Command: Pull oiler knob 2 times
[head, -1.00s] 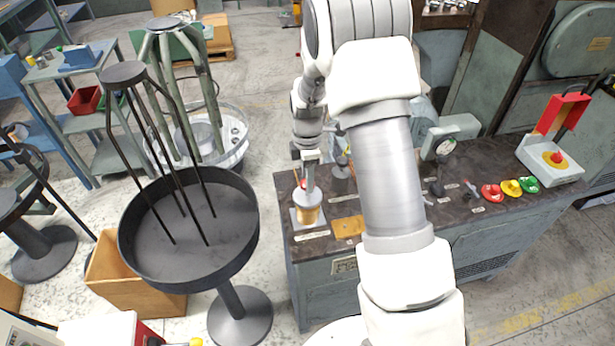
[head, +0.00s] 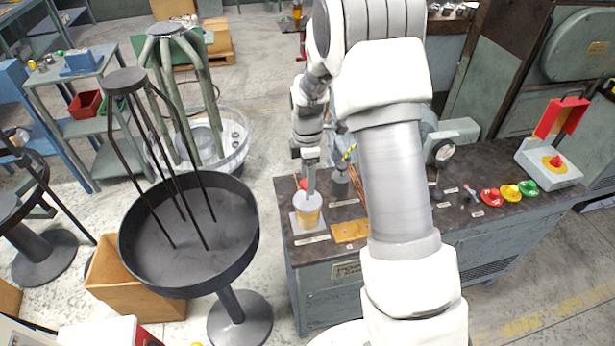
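The oiler (head: 308,217) is an amber cup with a pale top, standing upright on a light square base at the left end of the dark workbench. A small red knob (head: 303,184) shows at its top. My gripper (head: 311,188) points straight down over the oiler, with a finger right beside the knob and partly in front of it. The fingers look very close to the knob or touching it. The gap between them is hidden from this angle, so I cannot tell whether they hold it.
The workbench (head: 352,208) carries a brass plate (head: 350,232), a dial gauge (head: 443,151), red (head: 490,196), yellow (head: 511,191) and green (head: 528,187) buttons, and a red-lidded box (head: 548,165). A round black tray stand (head: 190,275) is left of the bench.

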